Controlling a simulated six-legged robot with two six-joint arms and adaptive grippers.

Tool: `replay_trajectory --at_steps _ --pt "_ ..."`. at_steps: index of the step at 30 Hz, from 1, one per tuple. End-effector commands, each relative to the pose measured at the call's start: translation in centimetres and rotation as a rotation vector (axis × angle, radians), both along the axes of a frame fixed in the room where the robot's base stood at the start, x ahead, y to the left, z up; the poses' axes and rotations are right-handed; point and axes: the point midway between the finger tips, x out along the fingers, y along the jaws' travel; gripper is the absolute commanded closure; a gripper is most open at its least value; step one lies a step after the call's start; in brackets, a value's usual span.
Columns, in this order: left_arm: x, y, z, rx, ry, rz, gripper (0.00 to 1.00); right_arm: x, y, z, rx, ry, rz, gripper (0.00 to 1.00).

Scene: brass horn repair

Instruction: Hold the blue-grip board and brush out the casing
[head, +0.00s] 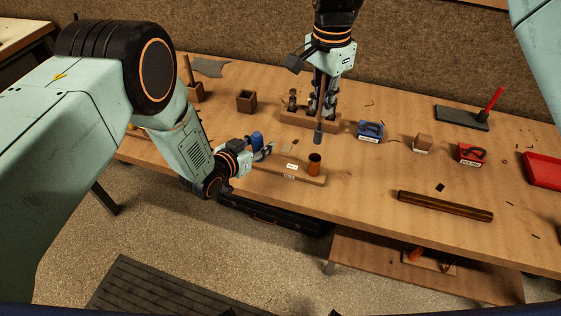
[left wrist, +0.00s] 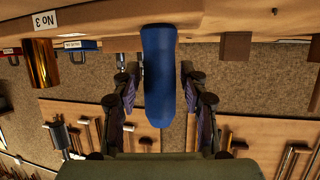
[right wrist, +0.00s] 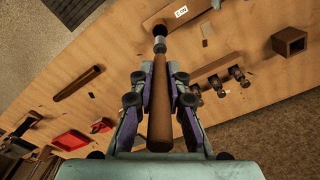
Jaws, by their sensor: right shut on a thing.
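The blue grip (head: 257,138) stands up at the left end of a wooden board (head: 308,179) labelled No 3. The copper-coloured casing (head: 315,165) stands upright on that board, right of the grip; it also shows in the left wrist view (left wrist: 41,65). My left gripper (head: 266,152) is at the grip. In the left wrist view the blue grip (left wrist: 160,80) lies between its open fingers, with gaps on both sides. My right gripper (right wrist: 160,90) is shut on the wooden handle of the brush (right wrist: 160,120). The brush's dark head (head: 318,137) points down, above and apart from the casing.
A wooden rack (head: 294,118) stands behind the brush. A blue box (head: 370,131), a small wooden block (head: 424,142) and a red box (head: 472,154) stand to the right. A long bar (head: 445,206) lies near the front edge. A square wooden cup (head: 246,101) stands back left.

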Motion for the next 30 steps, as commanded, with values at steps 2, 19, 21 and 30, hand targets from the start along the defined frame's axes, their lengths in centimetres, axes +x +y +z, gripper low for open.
replay_trajectory --at_steps 2,19,21,30 --pt "0.0 0.0 0.0 0.001 0.001 0.000 0.47 0.0 0.0 0.0 0.000 0.000 0.000 1.00" --pt "-1.9 1.2 0.9 0.002 0.004 0.001 0.46 0.0 0.0 0.0 0.000 0.000 0.000 1.00" --pt "-2.8 1.7 1.3 0.001 0.003 0.002 0.46 0.0 0.0 0.0 0.000 0.000 0.000 1.00" --pt "-6.8 4.2 3.2 0.001 0.003 0.004 0.46 0.0 0.0 0.0 0.000 0.000 0.000 1.00"
